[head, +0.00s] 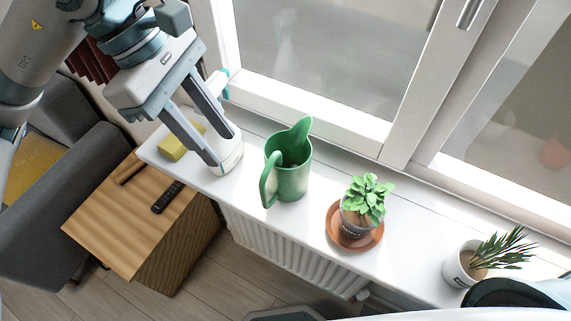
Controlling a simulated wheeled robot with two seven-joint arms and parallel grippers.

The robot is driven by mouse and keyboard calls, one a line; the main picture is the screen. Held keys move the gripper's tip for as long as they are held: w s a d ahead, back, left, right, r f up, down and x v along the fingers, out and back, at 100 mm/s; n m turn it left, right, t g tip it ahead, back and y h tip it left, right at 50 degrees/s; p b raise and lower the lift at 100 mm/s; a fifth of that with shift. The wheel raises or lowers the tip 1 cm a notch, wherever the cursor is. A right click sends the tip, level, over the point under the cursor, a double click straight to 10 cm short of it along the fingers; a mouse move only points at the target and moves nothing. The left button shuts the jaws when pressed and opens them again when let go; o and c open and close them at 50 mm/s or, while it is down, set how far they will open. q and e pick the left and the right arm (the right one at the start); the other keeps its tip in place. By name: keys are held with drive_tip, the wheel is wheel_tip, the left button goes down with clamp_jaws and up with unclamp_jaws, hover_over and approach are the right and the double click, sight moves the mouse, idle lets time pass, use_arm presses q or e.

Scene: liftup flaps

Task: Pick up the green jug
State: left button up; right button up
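The green jug (291,181) stands upright on the white windowsill. Its handle is on the left front side and its spout points up and back. My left gripper (225,147) comes in from the upper left, with its two fingers apart. It is left of the jug and not touching it. In the picture its fingers overlap a white spray bottle (230,161) with a blue nozzle and hide much of it; I cannot tell whether they touch it. My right gripper does not show.
A yellow sponge (174,149) lies left of the bottle. Right of the jug are a potted plant (369,196) on a terracotta saucer (335,237) and another potted plant (461,267). The window frame (330,110) runs behind the sill. A remote (167,197) lies on the wooden cabinet.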

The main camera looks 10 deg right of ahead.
use_arm(q)
drive_tip(key=p, duration=0.4)
approach(265, 204)
drive_tip(key=d+f, duration=0.1)
drive_tip(key=shift+x, duration=0.8)
drive_tip(key=shift+p, duration=0.3)
drive_tip(key=p+x, duration=0.3)
drive_tip(key=shift+d+f, duration=0.2)
drive_tip(key=shift+f, duration=0.05)
drive_tip(key=shift+x, duration=0.8)
drive_tip(key=shift+c, duration=0.4)
